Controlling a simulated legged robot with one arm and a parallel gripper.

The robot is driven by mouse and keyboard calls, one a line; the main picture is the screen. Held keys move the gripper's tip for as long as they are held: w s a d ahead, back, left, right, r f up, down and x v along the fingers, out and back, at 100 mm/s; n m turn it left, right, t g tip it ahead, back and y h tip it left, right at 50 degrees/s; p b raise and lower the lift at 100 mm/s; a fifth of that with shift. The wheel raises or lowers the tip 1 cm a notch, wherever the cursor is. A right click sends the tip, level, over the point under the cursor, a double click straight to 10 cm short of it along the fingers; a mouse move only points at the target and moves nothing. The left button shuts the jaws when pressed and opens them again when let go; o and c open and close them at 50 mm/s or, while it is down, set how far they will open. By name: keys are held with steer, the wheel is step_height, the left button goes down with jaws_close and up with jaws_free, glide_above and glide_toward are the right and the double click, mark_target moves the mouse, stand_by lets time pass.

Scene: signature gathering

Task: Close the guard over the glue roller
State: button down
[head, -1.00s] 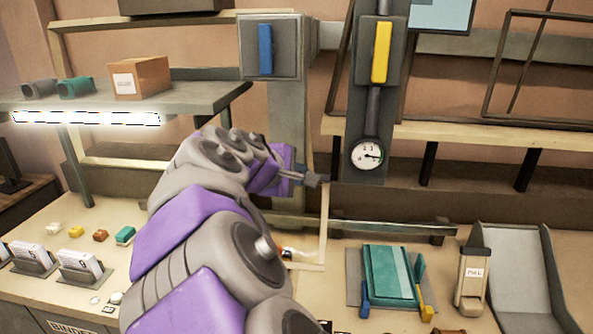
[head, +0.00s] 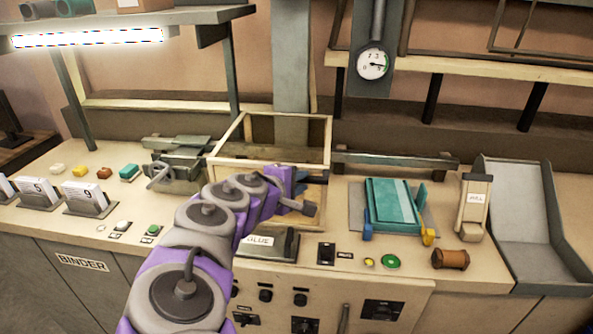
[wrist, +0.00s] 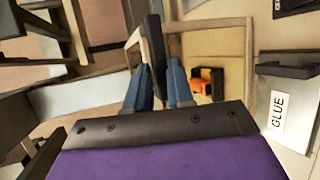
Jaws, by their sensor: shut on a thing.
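The guard (head: 240,127) is a pale wood-coloured frame with clear panels at the middle of the bench, in the head view. My gripper (head: 312,206) is at its front right, above the glue station. In the wrist view my gripper (wrist: 158,88) has its two blue fingers on either side of a dark bar (wrist: 155,40) beside a pale frame edge, and is shut on this part of the guard. An orange and dark part (wrist: 212,82), probably the glue roller, shows right of the fingers. My arm hides much of the station in the head view.
The GLUE label (head: 260,240) is at the bench front, below my gripper. A teal book press (head: 392,200), a brown spool (head: 450,259) and a beige bottle (head: 473,207) stand to the right. A grey clamp (head: 180,160) and card holders (head: 90,200) stand left.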

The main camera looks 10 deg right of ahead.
steer(key=shift+s+d+f, duration=0.15)
steer(key=shift+f, duration=0.45)
steer(key=shift+s+d+f, duration=0.1)
steer(key=shift+s+f, duration=0.05)
steer(key=shift+f, duration=0.4)
steer(key=c, duration=1.1)
jaws_free()
steer(key=shift+a, duration=0.1)
steer(key=shift+w+r, duration=0.1)
steer(key=shift+r, duration=0.05)
steer(key=shift+a+r, duration=0.15)
